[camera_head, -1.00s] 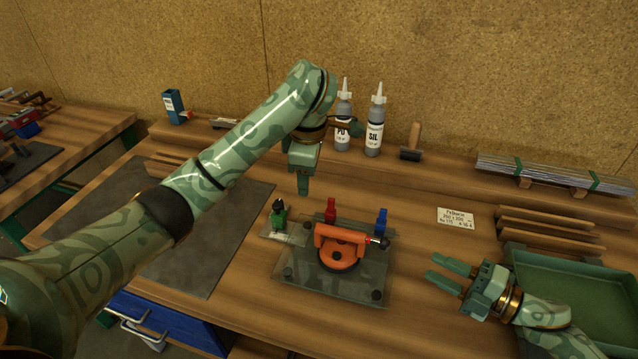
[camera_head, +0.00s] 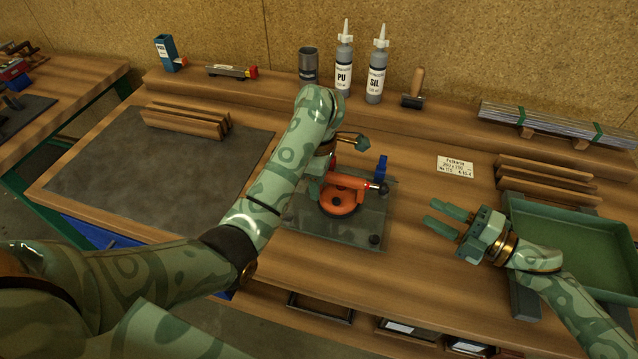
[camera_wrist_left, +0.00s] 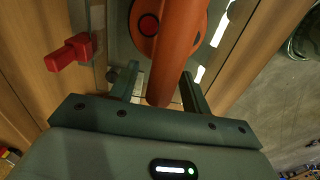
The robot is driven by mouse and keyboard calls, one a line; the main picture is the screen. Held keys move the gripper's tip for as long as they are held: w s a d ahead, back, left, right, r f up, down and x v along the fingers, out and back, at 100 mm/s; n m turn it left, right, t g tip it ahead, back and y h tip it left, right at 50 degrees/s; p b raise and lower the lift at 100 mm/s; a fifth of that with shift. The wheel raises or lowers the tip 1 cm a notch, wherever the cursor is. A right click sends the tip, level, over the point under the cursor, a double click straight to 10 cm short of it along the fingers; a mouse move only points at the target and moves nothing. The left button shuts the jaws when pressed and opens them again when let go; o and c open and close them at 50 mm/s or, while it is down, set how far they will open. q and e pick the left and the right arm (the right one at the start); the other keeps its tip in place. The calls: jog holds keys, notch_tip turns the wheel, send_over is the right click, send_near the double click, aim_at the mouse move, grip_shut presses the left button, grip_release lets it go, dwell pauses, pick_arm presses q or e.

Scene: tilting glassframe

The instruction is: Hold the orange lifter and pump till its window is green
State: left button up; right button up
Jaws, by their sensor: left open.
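The orange lifter (camera_head: 346,183) has a bar handle above a round orange cup (camera_head: 335,204) and rests on the glass pane (camera_head: 368,220). A dark knob (camera_head: 384,188) with a red and pale ring is at its right end. My left gripper (camera_head: 316,188) is at the handle's left end, partly hidden by my arm. In the left wrist view the orange handle (camera_wrist_left: 175,45) runs between the spread fingers of my left gripper (camera_wrist_left: 158,90). My right gripper (camera_head: 440,217) is open and empty, right of the pane. I cannot make out the lifter's window.
A blue clamp (camera_head: 381,168) stands at the pane's back edge. A red clamp (camera_wrist_left: 72,50) shows in the left wrist view. A green tray (camera_head: 590,212) lies at the right, and bottles (camera_head: 343,68) stand on the back shelf. The dark mat (camera_head: 150,175) is mostly clear.

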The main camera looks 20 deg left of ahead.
pick_arm(q)
jog(key=shift+f, duration=1.05)
jog(key=shift+c, duration=0.3)
grip_shut()
pick_arm(e)
grip_shut()
dwell(0.5)
